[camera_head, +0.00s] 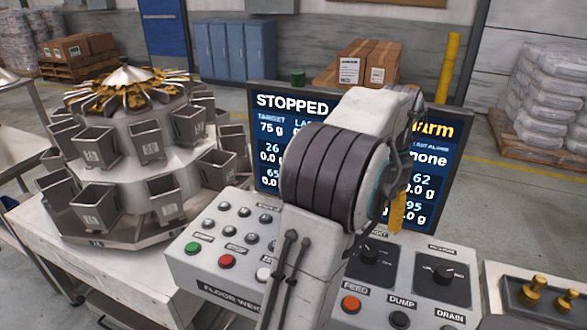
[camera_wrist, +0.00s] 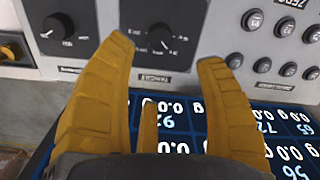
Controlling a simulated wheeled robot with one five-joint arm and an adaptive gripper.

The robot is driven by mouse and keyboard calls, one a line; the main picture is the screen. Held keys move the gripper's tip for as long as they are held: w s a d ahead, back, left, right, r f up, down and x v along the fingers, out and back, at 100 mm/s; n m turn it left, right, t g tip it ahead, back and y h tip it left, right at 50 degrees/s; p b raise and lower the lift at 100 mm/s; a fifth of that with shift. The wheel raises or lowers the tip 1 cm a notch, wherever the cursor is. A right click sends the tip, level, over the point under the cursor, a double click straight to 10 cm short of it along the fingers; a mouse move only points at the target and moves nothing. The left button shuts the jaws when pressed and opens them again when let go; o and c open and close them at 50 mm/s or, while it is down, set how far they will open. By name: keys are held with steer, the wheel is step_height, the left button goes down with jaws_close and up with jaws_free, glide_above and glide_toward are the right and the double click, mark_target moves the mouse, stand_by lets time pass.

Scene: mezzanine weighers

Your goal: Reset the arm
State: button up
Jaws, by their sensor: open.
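My arm rises through the middle of the head view and bends over the console, hiding part of the screen and panel. My gripper (camera_head: 398,212) shows there only as a bit of yellow finger, in front of the screen's right part. In the wrist view my gripper (camera_wrist: 167,52) is open, with yellow fingers apart and nothing between them. Beyond its fingertips is the panel face with black knobs (camera_wrist: 160,38). The screen (camera_head: 276,103) reads "STOPPED" at left and "arm" in yellow at right, with the middle hidden.
The left control panel (camera_head: 205,285) has several grey buttons and a red button (camera_head: 227,262). The right panel has an orange FEED button (camera_head: 351,304) and knobs. Brass fittings (camera_head: 535,286) stand at far right. A multihead weigher (camera_head: 120,150) with metal buckets stands at left.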

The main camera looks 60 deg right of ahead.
stand_by(0.4)
